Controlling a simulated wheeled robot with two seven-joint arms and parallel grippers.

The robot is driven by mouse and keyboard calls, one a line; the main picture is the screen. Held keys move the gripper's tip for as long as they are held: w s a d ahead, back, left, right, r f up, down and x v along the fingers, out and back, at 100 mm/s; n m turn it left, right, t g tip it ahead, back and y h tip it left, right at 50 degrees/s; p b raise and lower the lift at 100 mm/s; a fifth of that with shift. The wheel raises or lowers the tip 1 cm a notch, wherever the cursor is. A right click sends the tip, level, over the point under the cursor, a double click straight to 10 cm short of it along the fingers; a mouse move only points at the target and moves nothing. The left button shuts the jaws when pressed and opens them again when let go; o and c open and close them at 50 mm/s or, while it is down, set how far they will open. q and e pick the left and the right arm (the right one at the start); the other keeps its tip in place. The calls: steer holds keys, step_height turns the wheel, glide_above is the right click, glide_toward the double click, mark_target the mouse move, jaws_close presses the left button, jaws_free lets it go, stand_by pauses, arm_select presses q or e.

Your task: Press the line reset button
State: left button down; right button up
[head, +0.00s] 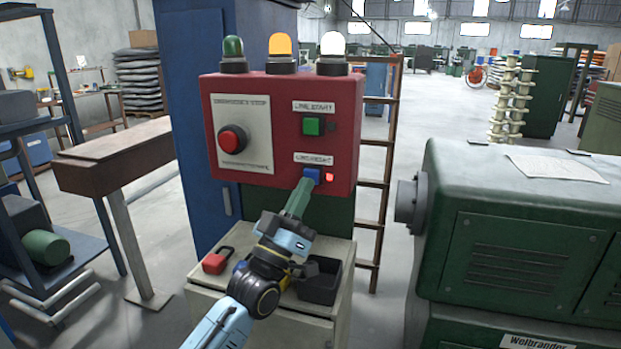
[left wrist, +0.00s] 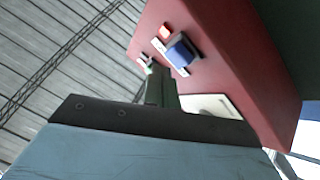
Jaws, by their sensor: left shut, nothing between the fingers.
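The red control box (head: 290,95) carries a blue button (head: 313,174) under a small label that appears to read line reset. A lit red lamp (head: 329,177) sits just right of the button. My left gripper (head: 305,184) is shut and empty, its tips right at the blue button's lower left in the head view. In the left wrist view the blue button (left wrist: 182,53) and red lamp (left wrist: 165,31) show beyond the shut fingers (left wrist: 160,85). I cannot tell whether the tips touch the button. My right gripper is not in view.
A green start button (head: 312,126) and a large red stop button (head: 233,139) share the box. Below, a cabinet top holds a red padlock (head: 217,260) and a black bin (head: 318,283). A green machine (head: 520,230) stands at the right.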

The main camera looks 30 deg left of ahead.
arm_select(q)
steer(key=shift+w, duration=0.15)
stand_by(0.4)
steer(key=shift+w+a, duration=0.1)
steer(key=shift+w, duration=0.15)
steer(key=shift+w+a, duration=0.15)
steer(key=shift+w, duration=0.3)
stand_by(0.7)
steer(key=shift+s, duration=0.1)
steer(key=shift+s+d+p, duration=0.2)
steer(key=shift+s+p, duration=0.1)
steer(key=shift+s, duration=0.45)
steer(key=s+p, duration=0.1)
steer(key=s, duration=0.1)
steer(key=s+d+p, duration=0.1)
steer(key=s, duration=0.2)
steer(key=shift+d, duration=0.1)
